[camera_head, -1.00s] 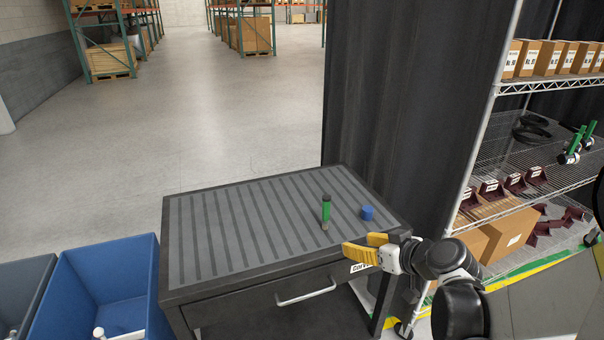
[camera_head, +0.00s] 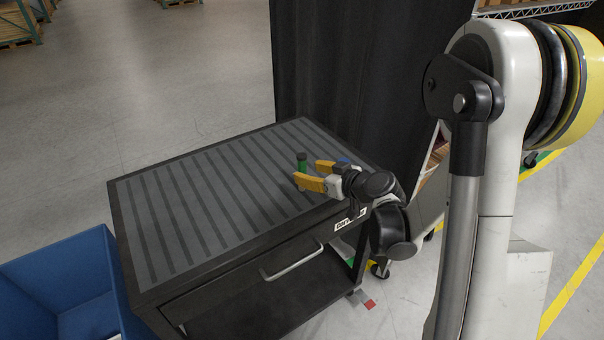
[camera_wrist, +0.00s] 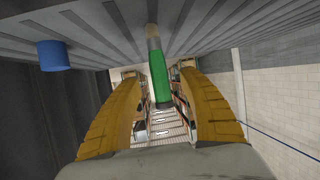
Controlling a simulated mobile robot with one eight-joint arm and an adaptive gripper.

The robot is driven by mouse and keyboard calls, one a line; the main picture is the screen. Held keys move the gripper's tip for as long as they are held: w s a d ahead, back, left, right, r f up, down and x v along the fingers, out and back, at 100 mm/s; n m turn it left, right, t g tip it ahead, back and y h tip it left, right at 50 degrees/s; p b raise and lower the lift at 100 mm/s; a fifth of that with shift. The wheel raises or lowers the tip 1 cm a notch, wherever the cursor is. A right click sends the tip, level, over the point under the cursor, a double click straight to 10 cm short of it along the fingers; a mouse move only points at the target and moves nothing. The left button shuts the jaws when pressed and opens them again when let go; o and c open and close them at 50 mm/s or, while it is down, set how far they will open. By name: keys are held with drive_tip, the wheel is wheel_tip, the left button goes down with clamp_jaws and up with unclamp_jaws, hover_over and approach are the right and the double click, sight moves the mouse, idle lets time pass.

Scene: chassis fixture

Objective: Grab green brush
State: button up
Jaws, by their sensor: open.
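The green brush (camera_head: 302,162) stands upright on the ribbed top of the dark cart (camera_head: 215,180), near its right side. It has a dark top end in the head view. My gripper (camera_head: 309,173) is open, with its two yellow fingers reaching toward the brush. In the wrist view the green brush (camera_wrist: 158,75) lies between the open fingers (camera_wrist: 160,90), and I see free space between it and each finger. Its pale end meets the cart top. In the head view one finger partly hides the brush's lower part.
A blue cylinder (camera_wrist: 53,55) stands on the cart top beside the brush; in the head view it (camera_head: 343,161) is partly hidden behind my gripper. A blue bin (camera_head: 62,280) stands left of the cart. A dark curtain (camera_head: 350,70) hangs behind it. Most of the cart top is clear.

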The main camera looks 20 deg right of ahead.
sight(305, 172)
drive_tip(key=b+x, duration=0.1)
drive_tip(key=x, duration=0.2)
drive_tip(key=shift+w+f, duration=0.1)
drive_tip(key=shift+f, duration=0.15)
drive_tip(key=shift+w+a, duration=0.15)
drive_tip(key=shift+w, duration=0.25)
clamp_jaws()
